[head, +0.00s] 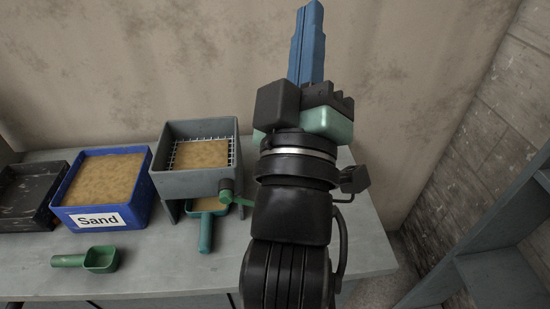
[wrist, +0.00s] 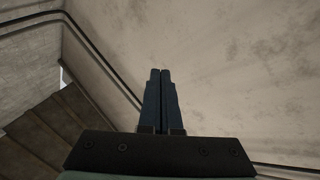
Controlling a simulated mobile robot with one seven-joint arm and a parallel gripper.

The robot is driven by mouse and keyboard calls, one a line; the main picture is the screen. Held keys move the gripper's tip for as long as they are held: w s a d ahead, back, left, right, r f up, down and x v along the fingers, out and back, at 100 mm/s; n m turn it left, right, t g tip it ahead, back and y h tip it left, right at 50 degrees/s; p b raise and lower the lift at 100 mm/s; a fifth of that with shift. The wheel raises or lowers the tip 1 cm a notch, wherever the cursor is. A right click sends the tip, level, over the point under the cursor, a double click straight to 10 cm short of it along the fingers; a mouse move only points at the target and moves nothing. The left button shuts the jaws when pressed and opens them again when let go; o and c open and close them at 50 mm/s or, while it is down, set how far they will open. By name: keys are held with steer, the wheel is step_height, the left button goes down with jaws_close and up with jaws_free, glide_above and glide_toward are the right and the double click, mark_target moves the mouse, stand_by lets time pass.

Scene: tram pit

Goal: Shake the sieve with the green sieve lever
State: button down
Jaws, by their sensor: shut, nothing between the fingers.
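The sieve (head: 196,182) is a grey box on legs on the workbench, with a wire mesh and sand inside its top. The green sieve lever (head: 226,190) sticks out at its front right corner. A green scoop (head: 207,222) with sand in it is under the sieve, its handle pointing to the front. My gripper (head: 313,8) is raised to the right of the sieve and points up, with its blue fingers shut and empty. The wrist view shows the two fingers (wrist: 160,72) together against the wall. My arm hides the bench behind it.
A blue box labelled Sand (head: 58,214) stands left of the sieve, full of sand. A dark tray (head: 28,222) stands at the far left. Another green scoop (head: 101,260) lies at the bench front. A grey shelf (head: 490,268) stands at the right. The workbench (head: 160,265) is clear at its front middle.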

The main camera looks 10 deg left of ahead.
steer(key=a+f+n+g+y+b, duration=0.1)
steer(key=a+f+n+g+b, duration=0.2)
steer(key=f, duration=1)
steer(key=a+f+n+g+b, duration=0.1)
steer(key=a+f+n+b, duration=0.15)
steer(key=f+n, duration=0.7)
steer(key=g+y+b, duration=0.1)
steer(key=b, duration=0.2)
glide_toward(251, 203)
step_height(251, 203, up, 4)
steer(key=d, duration=0.1)
steer(key=s+f+n, duration=0.1)
steer(key=f, duration=0.2)
steer(key=s+a+f+n+g+b, duration=0.1)
steer(key=f+n, duration=0.1)
steer(key=f, duration=0.1)
steer(key=s+f+n+b, duration=0.1)
steer(key=s+f+n, duration=0.1)
steer(key=f, duration=0.1)
steer(key=shift+a+f+g+y, duration=0.2)
steer(key=shift+a+g+y, duration=0.05)
steer(key=shift+g+y, duration=0.05)
steer(key=x, duration=0.7)
steer(key=shift+w+r, duration=0.15)
steer(key=shift+r, duration=0.05)
steer(key=shift+p+x, duration=0.65)
steer(key=shift+x, duration=0.6)
steer(key=shift+w+d+r+p, duration=0.1)
steer(key=shift+d+p, duration=0.15)
steer(key=shift+p, duration=0.35)
